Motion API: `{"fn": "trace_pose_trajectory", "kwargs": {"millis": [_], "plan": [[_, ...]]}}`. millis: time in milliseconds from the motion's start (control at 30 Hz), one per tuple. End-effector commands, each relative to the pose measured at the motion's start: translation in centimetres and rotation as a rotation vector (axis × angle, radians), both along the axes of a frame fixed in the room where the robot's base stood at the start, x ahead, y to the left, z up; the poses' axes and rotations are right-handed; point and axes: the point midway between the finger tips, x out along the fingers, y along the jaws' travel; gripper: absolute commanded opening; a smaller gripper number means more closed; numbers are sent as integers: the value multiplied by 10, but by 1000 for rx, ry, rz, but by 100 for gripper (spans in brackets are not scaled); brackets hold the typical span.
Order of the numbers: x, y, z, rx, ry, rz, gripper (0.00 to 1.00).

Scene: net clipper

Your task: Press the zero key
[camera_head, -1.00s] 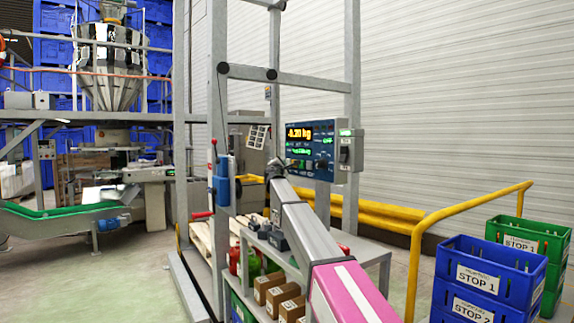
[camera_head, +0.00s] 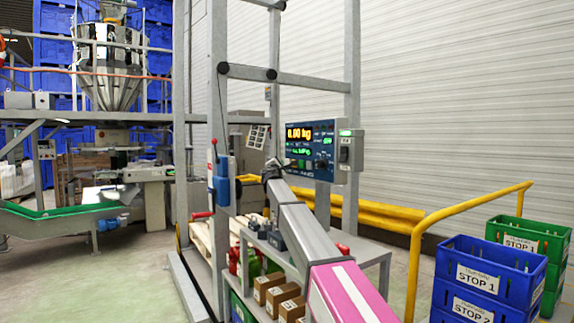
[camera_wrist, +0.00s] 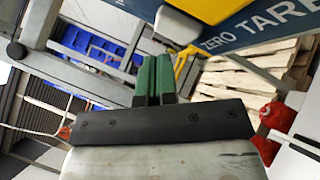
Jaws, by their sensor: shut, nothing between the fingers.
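The control panel (camera_head: 310,145) is a blue box on the frame, with a lit display (camera_head: 299,132) that reads 0.00 kg. In the wrist view the panel edge (camera_wrist: 240,30) shows top right, with the labels ZERO and TARE. A pale key (camera_wrist: 178,27) stands out beside the ZERO label. My gripper (camera_wrist: 154,68) has green fingers, shut together and empty. Their tips are just below and left of the key in that picture; I see a small gap there. In the head view my gripper (camera_head: 272,170) is at the panel's lower left.
A switch box (camera_head: 346,150) is on the panel's right side. Grey frame posts (camera_head: 218,130) and a blue unit with a red-knobbed lever (camera_head: 220,180) stand left of my gripper. A shelf with cartons (camera_head: 270,290) is below. A yellow rail (camera_head: 415,260) and crates (camera_head: 490,270) are at right.

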Motion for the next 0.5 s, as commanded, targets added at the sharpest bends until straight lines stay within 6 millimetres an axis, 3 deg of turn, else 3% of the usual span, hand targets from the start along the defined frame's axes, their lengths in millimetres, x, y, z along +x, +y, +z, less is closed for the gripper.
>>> {"fn": "trace_pose_trajectory", "kwargs": {"millis": [267,500], "plan": [[0,1,0,0,0,0,0],[-9,13,0,0,0,2,0]]}}
